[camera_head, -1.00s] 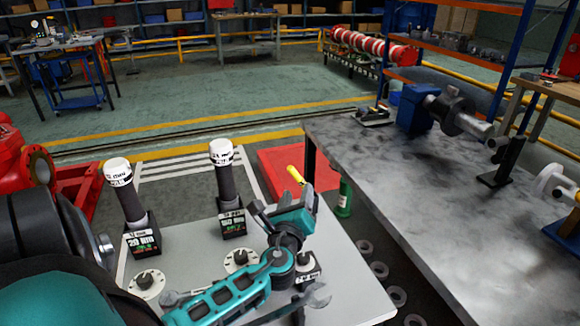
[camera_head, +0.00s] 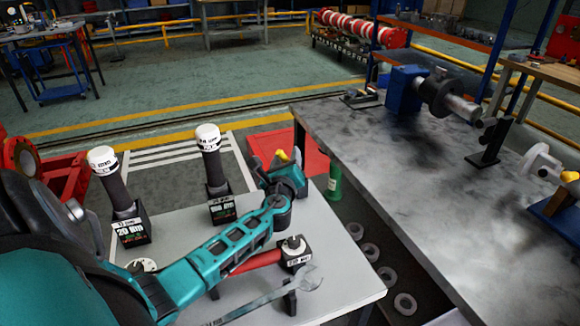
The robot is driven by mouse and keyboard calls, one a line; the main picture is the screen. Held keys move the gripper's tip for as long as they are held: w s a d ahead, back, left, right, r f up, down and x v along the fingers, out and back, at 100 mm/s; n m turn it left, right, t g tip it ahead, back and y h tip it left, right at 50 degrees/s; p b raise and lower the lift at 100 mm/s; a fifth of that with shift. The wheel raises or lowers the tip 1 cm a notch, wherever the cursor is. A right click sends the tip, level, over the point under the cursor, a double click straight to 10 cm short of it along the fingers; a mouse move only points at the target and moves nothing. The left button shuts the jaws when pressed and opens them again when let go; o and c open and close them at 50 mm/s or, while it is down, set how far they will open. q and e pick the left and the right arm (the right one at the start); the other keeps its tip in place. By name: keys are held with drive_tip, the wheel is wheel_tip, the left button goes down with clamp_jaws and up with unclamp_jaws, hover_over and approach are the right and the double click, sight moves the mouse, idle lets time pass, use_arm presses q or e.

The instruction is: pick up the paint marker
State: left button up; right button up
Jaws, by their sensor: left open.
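A small yellow piece (camera_head: 283,155), which I take to be the paint marker, shows at the far edge of the light grey table (camera_head: 350,285). My left gripper (camera_head: 277,160) is open, with its fingers pointing away from me around this yellow piece. The fingers and wrist hide most of it, and I cannot tell whether they touch it. My right gripper is not in view.
Two white-capped dark tools (camera_head: 112,180) (camera_head: 212,160) stand upright on black labelled blocks. A green bottle (camera_head: 334,181) stands right of the gripper. A long metal bench (camera_head: 420,160) lies right.

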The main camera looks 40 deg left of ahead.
use_arm(q)
drive_tip(key=shift+w+a, duration=0.35)
drive_tip(key=shift+w, duration=0.15)
drive_tip(key=shift+c, duration=0.4)
clamp_jaws()
drive_tip(key=shift+r, duration=0.1)
wheel_tip(320, 180, up, 20)
drive_tip(key=p, duration=0.3)
